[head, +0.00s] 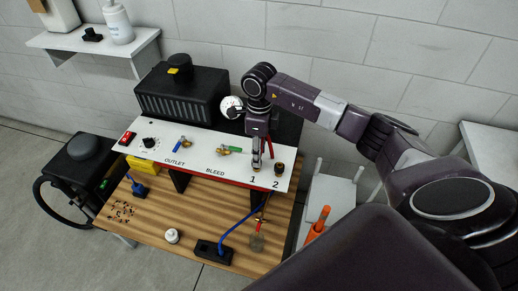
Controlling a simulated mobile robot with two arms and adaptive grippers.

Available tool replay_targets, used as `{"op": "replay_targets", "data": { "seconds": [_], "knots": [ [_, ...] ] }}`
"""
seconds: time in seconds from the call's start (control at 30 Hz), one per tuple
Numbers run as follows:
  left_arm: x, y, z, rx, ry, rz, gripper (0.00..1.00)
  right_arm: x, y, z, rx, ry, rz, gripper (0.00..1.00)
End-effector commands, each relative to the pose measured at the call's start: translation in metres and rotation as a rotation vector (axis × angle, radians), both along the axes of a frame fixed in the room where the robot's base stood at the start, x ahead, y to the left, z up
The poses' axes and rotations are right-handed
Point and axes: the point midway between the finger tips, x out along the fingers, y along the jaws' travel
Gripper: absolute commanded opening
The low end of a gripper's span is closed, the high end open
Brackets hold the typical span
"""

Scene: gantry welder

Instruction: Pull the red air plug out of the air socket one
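My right gripper (257,162) points down at the right end of the white panel (205,160), right above the printed 1. It covers air socket one, so the socket and most of any plug in it are hidden. A narrow red piece (270,147) shows just right of the gripper; I cannot tell if it is the red air plug. The fingertips are too small and close to tell whether they are open or shut on something. Socket two (278,169), dark with a brass-coloured part, is just to the right. My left gripper is not in view.
A blue hose (238,227) runs on the wooden table (190,228) from a black block (213,252). Blue and green valve handles stand on the panel left of my gripper. A black compressor (180,95) and a gauge (231,104) are behind. An orange-handled tool (318,224) stands at right.

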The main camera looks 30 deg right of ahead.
Motion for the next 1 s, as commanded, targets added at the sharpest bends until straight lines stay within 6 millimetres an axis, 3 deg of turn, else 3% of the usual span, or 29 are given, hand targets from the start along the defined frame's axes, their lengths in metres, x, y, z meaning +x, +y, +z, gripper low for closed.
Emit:
{"op": "replay_targets", "data": {
  "seconds": [0.07,0.4,1.0],
  "knots": [
    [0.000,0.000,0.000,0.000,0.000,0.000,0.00,0.000,0.000,0.000,0.000,0.000,0.000,0.37],
    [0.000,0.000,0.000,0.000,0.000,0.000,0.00,0.000,0.000,0.000,0.000,0.000,0.000,0.00],
    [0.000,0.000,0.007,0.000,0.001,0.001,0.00,0.001,0.000,0.013,0.001,-0.002,0.000,0.00]
  ]
}}
